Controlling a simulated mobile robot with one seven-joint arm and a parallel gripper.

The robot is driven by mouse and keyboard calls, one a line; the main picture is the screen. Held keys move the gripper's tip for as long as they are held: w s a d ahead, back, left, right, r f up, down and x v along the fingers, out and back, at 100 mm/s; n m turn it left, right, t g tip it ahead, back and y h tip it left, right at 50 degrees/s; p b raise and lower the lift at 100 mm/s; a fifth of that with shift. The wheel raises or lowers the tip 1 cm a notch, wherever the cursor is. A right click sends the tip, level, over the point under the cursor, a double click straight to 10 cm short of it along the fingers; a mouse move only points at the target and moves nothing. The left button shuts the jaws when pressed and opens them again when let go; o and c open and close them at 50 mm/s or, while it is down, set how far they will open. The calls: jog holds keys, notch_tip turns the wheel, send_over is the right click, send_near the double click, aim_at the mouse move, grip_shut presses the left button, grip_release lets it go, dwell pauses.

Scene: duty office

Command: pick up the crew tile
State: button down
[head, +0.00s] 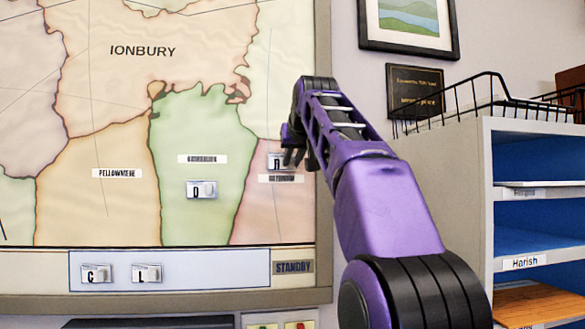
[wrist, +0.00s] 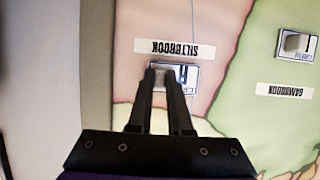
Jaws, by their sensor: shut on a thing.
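My gripper (wrist: 168,75) is shut on a small white crew tile (head: 276,162) on the pink region of the wall map. This tile (wrist: 188,72) sits right beside the Silybrook label, and my fingers cover part of its face. In the head view my gripper (head: 294,155) reaches it from the right. Whether the tile still touches the map I cannot tell. A similar tile marked O (head: 202,190) is on the green region; it also shows in the wrist view (wrist: 297,45).
Tiles marked C (head: 96,274) and L (head: 147,273) sit on the standby strip (head: 220,268) below the map. A shelf unit (head: 480,190) with a wire basket (head: 470,105) stands at the right.

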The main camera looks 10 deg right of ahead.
jog(key=s+b, duration=0.8)
jog(key=s, duration=1.1)
jog(key=shift+s+r, duration=0.15)
jog(key=shift+s, duration=0.2)
